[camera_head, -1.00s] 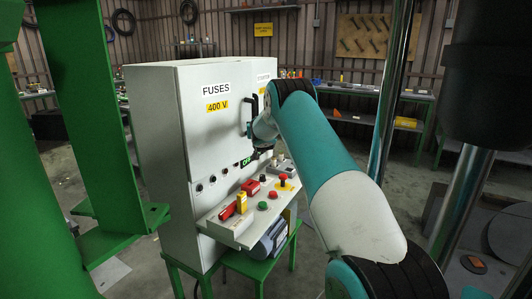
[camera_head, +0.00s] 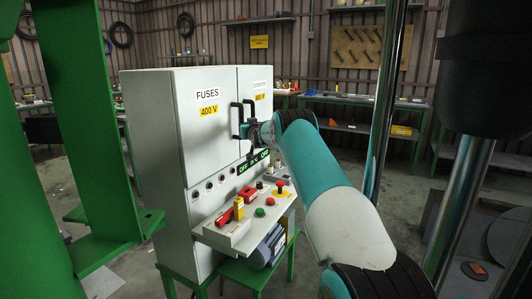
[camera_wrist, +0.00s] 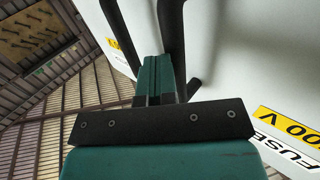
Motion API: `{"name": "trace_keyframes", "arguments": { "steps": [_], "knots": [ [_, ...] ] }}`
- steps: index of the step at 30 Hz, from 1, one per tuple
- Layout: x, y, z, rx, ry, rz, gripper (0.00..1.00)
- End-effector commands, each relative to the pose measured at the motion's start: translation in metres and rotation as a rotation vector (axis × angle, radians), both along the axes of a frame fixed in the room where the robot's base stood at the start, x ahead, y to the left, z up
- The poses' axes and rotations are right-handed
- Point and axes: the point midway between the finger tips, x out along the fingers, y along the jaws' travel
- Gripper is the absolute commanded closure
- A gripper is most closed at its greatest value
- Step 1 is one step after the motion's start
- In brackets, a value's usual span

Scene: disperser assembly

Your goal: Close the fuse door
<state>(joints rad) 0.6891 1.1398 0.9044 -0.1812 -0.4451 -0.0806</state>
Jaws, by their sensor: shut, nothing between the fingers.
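The white cabinet's fuse door (camera_head: 212,140), labelled FUSES 400 V, fills its front left and looks flush or nearly flush with the neighbouring door (camera_head: 257,105). Its black handle (camera_head: 236,121) stands beside the other door's black handle (camera_head: 250,109). My gripper (camera_head: 249,130) is at the handles, partly hidden by its own wrist in the head view. In the wrist view its green fingers (camera_wrist: 158,65) are shut and empty, close to the door face between two black bars. Contact with the door cannot be told.
A control panel (camera_head: 245,225) with red and green buttons and a yellow-and-red device juts out below the doors. Green posts (camera_head: 88,110) stand at the left and a metal pole (camera_head: 388,100) at the right. Shelves with items line the back wall.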

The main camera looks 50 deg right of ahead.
Motion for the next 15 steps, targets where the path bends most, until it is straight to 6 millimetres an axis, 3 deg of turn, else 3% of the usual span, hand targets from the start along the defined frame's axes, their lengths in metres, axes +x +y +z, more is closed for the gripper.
{"name": "trace_keyframes", "arguments": {
  "steps": [1, 8, 15],
  "knots": [
    [0.004, 0.003, 0.01, -0.014, -0.016, 0.005, 1.0],
    [0.004, 0.006, 0.012, -0.015, -0.019, 0.008, 1.0],
    [-0.015, 0.016, 0.011, -0.012, -0.017, 0.009, 1.0]
  ]
}}
